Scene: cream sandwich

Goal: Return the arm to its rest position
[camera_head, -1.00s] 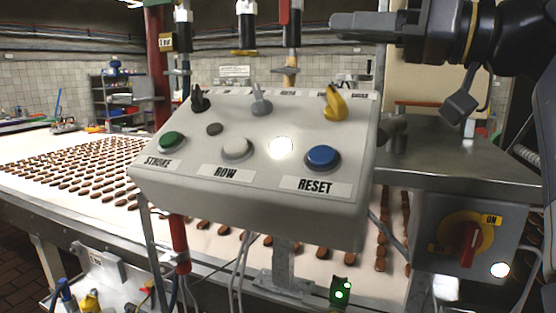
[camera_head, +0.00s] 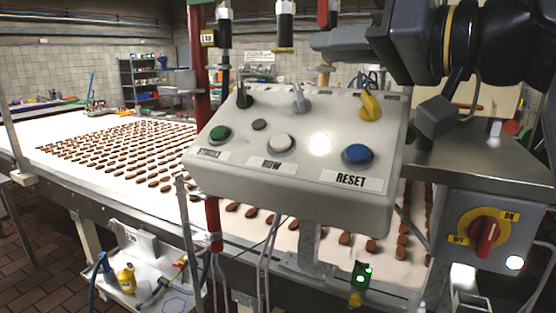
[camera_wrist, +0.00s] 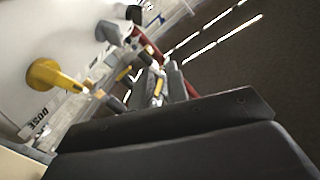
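My gripper (camera_head: 335,42) shows at the upper right of the head view, pointing left. It hangs above and behind the top edge of a pale control box (camera_head: 285,182), apart from it. Nothing shows held at its tip. The fingers are seen from the side, so their opening is not clear. In the wrist view, a dark part of my gripper crosses the lower half, with the yellow knob (camera_wrist: 50,76) and its DOSE label to the left.
The box carries a green button (camera_head: 220,133), a white button (camera_head: 281,144), a blue RESET button (camera_head: 356,154) and the yellow knob (camera_head: 370,105). Behind it, a pale conveyor (camera_head: 75,130) bears rows of brown biscuits. A red-handled switch (camera_head: 485,238) is at the right.

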